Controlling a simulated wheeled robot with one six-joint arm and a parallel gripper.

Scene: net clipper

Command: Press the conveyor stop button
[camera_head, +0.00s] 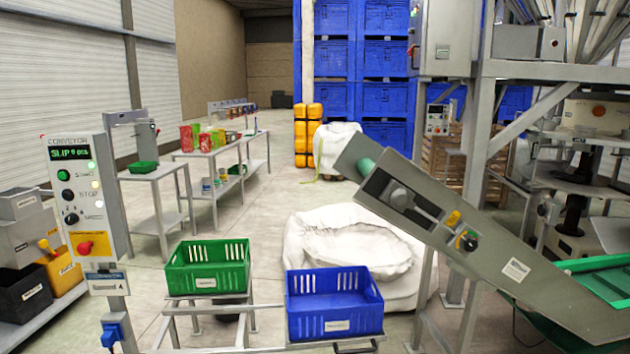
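The conveyor control panel (88,200) is a grey upright box on a post at the left. It is headed CONVEYOR and has a lit green display (70,153) that seems to read "SLIP 0 pcs". Below the display is a green button (63,175) with a label that looks like START. Under it is a dark round button (67,194) beside the word STOP. A black knob (71,219) sits lower. A red mushroom button (85,247) sits on a yellow plate at the bottom. My gripper is not in view, and nothing covers the panel.
A green crate (208,278) and a blue crate (335,320) stand on a metal frame right of the panel. An inclined conveyor (480,250) slopes across the right. A white sack (345,245) lies behind the crates. Grey bins (35,230) stand at the left edge.

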